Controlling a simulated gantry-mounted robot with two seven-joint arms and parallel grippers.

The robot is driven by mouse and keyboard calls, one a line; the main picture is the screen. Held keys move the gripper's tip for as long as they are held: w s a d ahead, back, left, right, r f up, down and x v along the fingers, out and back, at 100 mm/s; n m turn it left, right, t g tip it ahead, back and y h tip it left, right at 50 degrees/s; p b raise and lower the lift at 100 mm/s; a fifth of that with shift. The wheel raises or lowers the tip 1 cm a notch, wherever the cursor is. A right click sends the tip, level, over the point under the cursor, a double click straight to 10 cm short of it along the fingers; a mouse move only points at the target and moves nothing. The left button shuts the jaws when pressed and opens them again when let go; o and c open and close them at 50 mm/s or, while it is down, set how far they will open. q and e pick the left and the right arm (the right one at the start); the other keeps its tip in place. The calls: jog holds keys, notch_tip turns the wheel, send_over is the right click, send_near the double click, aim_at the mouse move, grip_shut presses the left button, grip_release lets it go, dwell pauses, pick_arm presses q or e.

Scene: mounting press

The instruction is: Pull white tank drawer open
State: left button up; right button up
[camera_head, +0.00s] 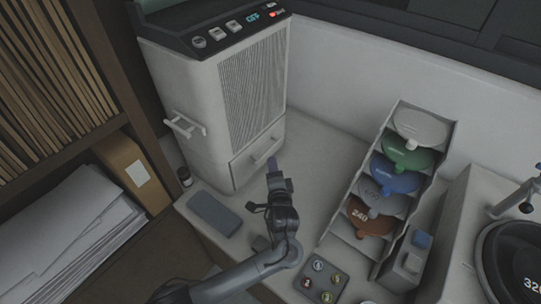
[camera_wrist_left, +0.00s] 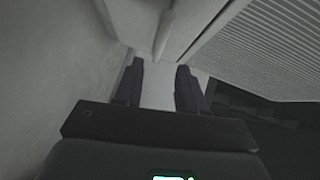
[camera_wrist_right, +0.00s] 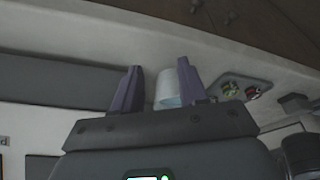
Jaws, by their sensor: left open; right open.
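The white tank drawer (camera_head: 240,167) sits low in the front of the white machine (camera_head: 215,120) and looks flush with the body. Its pale bar handle (camera_head: 267,150) runs across the drawer front. My left gripper (camera_head: 272,165) is just in front of the drawer, close to the handle, with its fingers toward the machine. In the left wrist view the left gripper (camera_wrist_left: 158,85) is open and empty, with the ribbed machine side at upper right. My right gripper (camera_wrist_right: 160,85) is open; a pale cylinder (camera_wrist_right: 167,90) appears between its fingers, and I cannot tell how far off it is.
A tilted rack (camera_head: 335,215) of several coloured discs stands right of my left arm. A tray of small round pieces (camera_head: 322,281) is at the front. A side handle (camera_head: 184,126) sticks out leftward.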

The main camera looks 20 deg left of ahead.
aim_at(270, 152)
pick_arm(q)
jog(key=b+x, duration=0.1)
jog(key=x, duration=0.7)
jog(key=shift+b, duration=0.35)
pick_arm(e)
jog(key=shift+f, duration=0.95)
pick_arm(q)
jog(key=shift+d, duration=0.1)
grip_shut()
jog(key=shift+s, duration=0.1)
